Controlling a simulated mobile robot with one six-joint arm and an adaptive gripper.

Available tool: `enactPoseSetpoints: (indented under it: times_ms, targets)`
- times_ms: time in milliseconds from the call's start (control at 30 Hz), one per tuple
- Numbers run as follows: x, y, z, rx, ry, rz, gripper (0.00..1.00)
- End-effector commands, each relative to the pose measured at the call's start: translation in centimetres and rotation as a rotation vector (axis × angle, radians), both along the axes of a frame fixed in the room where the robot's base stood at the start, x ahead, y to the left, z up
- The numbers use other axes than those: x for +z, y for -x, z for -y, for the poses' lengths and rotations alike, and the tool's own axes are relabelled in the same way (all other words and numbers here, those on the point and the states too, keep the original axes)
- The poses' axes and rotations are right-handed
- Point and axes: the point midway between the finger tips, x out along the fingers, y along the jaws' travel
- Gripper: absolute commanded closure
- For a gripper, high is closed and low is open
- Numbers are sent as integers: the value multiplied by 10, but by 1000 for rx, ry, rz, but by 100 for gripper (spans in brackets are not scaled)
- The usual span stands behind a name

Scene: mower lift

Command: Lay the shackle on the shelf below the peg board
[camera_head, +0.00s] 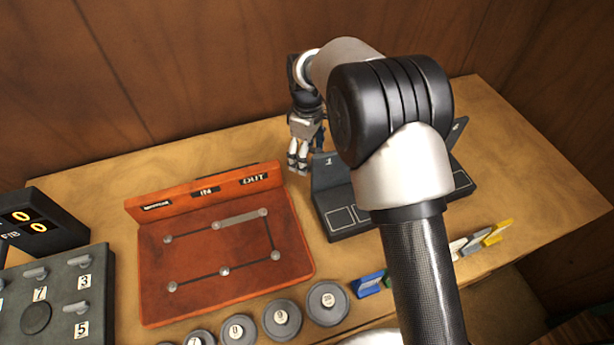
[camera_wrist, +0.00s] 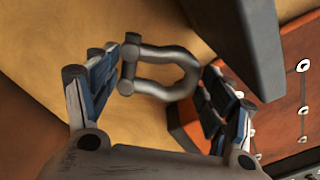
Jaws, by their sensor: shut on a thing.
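In the wrist view a grey metal shackle (camera_wrist: 165,72), a U-shaped bow with a pin across one end, sits between the fingers of my gripper (camera_wrist: 165,88), which is shut on it. In the head view my gripper (camera_head: 298,157) points down over the back of the table, left of a dark stand; the shackle cannot be made out there. The dark stand (camera_head: 327,172) has a raised back panel marked 1 and a low ledge (camera_head: 343,222) with white outlined squares. My arm hides much of it. I cannot tell for sure which board is the peg board.
A red IN/OUT board (camera_head: 205,255) with pins and lines lies left of the stand. A grey numbered panel (camera_head: 50,300) and a counter box (camera_head: 40,225) are at far left. Several round weights (camera_head: 282,318) line the front. The table (camera_head: 185,160) is bare behind the red board.

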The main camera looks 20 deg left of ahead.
Motion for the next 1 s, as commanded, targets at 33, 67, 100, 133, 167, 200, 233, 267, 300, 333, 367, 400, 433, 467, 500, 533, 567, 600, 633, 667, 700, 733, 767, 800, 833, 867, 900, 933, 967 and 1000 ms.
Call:
enactPoseSetpoints:
  times_ms: [33, 67, 100, 133, 167, 200, 233, 267, 300, 333, 367, 400, 433, 467, 500, 533, 567, 600, 633, 667, 700, 733, 767, 800, 833, 867, 900, 933, 967, 1000]
  targets:
    - [-15, 0, 0, 0, 0, 0, 59]
    - [-21, 0, 0, 0, 0, -1, 59]
    - [-28, 0, 0, 0, -1, 0, 59]
    - [-32, 0, 0, 0, -1, 1, 59]
    - [-36, 0, 0, 0, -1, 1, 59]
    - [-40, 0, 0, 0, -1, 1, 59]
    - [-42, -1, 0, 0, -1, 1, 59]
    - [-44, -1, 0, 0, -2, 2, 59]
    - [-45, -1, -1, 0, -2, 2, 59]
    - [-47, -1, -1, 0, -2, 2, 59]
    - [-49, -1, -1, 0, -2, 2, 59]
    - [-52, -1, 0, 0, -2, 2, 59]
    - [-56, 0, 0, 0, -1, 1, 59]
    - [-60, 0, 0, 0, -1, 1, 59]
    - [-67, 0, 0, 0, 0, 0, 59]
    - [-73, 0, 0, 0, 0, 0, 59]
    - [-78, 0, 0, 0, 0, 0, 59]
    - [-83, 0, 0, 0, -1, 1, 59]
    - [-86, 0, 0, 0, -1, 1, 59]
    - [-88, 0, 0, 0, -1, 1, 59]
    - [-89, 0, 0, 0, -2, 2, 59]
    - [-88, -1, 0, 0, -2, 2, 59]
    - [-88, -1, -1, 0, -2, 2, 59]
    - [-87, -1, -1, 0, -2, 2, 59]
    - [-87, -1, -1, 0, -2, 2, 59]
    - [-87, -1, -1, 0, -2, 2, 59]
    - [-87, -1, -1, 0, -2, 2, 59]
    - [-88, -1, 0, 0, -2, 2, 59]
    - [-88, -1, 0, 0, -2, 2, 59]
    - [-90, -1, 0, 0, -2, 2, 59]
